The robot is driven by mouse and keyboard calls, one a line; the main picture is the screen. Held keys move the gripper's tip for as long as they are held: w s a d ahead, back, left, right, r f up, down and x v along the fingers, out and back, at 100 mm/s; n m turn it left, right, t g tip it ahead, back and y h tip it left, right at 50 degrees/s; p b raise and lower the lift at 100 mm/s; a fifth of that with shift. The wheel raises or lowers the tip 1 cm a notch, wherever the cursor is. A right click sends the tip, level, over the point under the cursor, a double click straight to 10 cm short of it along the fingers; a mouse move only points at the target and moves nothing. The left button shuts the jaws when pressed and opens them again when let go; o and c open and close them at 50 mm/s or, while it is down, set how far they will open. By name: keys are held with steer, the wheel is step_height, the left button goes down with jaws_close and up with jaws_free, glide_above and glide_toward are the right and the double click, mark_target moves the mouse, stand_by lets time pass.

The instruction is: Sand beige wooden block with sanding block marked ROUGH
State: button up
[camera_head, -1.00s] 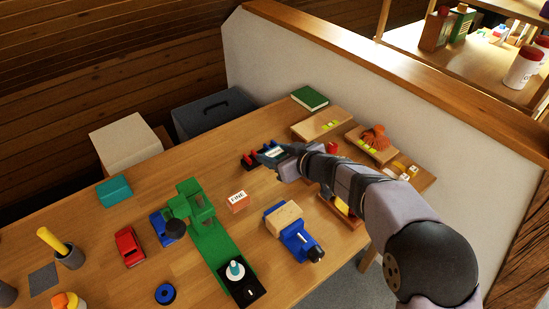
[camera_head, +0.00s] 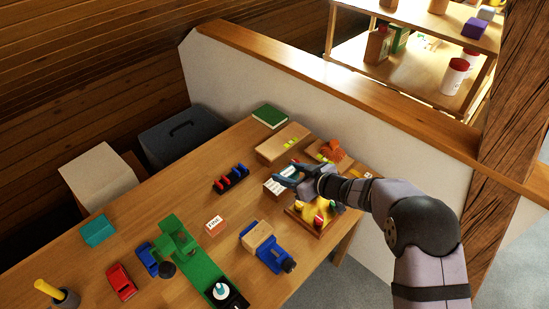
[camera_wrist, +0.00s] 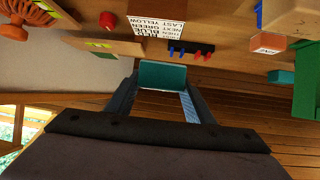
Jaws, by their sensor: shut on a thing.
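The beige wooden block (camera_head: 257,235) sits in a blue vise (camera_head: 274,258) near the table's front edge. My gripper (camera_head: 288,178) is up and to the right of it, over the right part of the table. In the wrist view, my gripper (camera_wrist: 162,92) is shut on a teal block (camera_wrist: 162,75) between its fingertips. No marking shows on the held block's visible face, so I cannot read whether it says ROUGH. An orange-red block with a white label reading FINE (camera_head: 214,225) lies on the table left of the vise.
A peg rack (camera_head: 231,179) stands left of my gripper. A yellow-topped board with coloured pieces (camera_head: 312,215) lies below my forearm. A green toy (camera_head: 182,243) and a teal box (camera_head: 97,229) are further left.

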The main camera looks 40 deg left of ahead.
steer(key=s+d+r+n+g+h, duration=0.1)
steer(key=s+d+n+g, duration=0.2)
steer(key=s, duration=0.5)
steer(key=s+d+r+n+g+h, duration=0.1)
steer(key=s+d+n+g+h, duration=0.1)
steer(key=s+n+g, duration=0.4)
steer(key=shift+s+d+n+g+h, duration=0.3)
steer(key=shift+s+d+n, duration=0.2)
steer(key=shift+s, duration=0.65)
steer(key=shift+f, duration=0.2)
